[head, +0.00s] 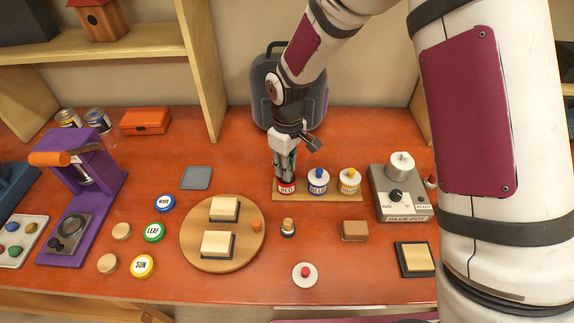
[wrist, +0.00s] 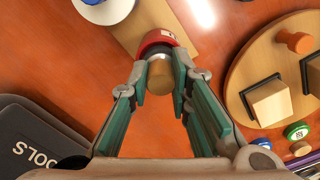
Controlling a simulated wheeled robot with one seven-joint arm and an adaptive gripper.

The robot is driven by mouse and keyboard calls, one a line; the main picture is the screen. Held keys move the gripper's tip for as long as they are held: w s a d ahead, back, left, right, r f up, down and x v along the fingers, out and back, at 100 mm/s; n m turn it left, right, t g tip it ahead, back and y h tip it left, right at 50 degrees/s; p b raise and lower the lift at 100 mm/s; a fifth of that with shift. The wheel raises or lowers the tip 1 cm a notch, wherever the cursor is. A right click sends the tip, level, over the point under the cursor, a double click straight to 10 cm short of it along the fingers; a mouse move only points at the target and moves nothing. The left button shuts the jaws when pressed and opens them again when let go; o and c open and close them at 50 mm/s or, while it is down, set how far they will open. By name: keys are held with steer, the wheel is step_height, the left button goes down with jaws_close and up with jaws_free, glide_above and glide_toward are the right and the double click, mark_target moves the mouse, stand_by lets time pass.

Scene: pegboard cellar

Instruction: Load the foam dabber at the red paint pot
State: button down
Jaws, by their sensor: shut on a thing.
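My gripper (head: 285,168) is over the red paint pot (head: 286,188), at the left end of a row of pots. In the wrist view, my gripper (wrist: 161,85) is shut on a short tan cylinder, which looks like the foam dabber's handle (wrist: 160,76). Its far end meets the opening of the red paint pot (wrist: 154,38) in that view. The foam tip is hidden, so I cannot tell whether it touches paint. In the head view my fingers hide most of the dabber.
The blue pot (head: 318,182) and yellow pot (head: 349,182) stand close to the right on a wooden strip. The glue pot device (head: 402,190) is farther right. A dark case (head: 262,85) stands behind. A round wooden board (head: 193,252) with blocks lies front left.

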steer(key=shift+f, duration=0.45)
stand_by(1.1)
steer(key=shift+r+p, duration=0.65)
steer(key=shift+r, duration=2.9)
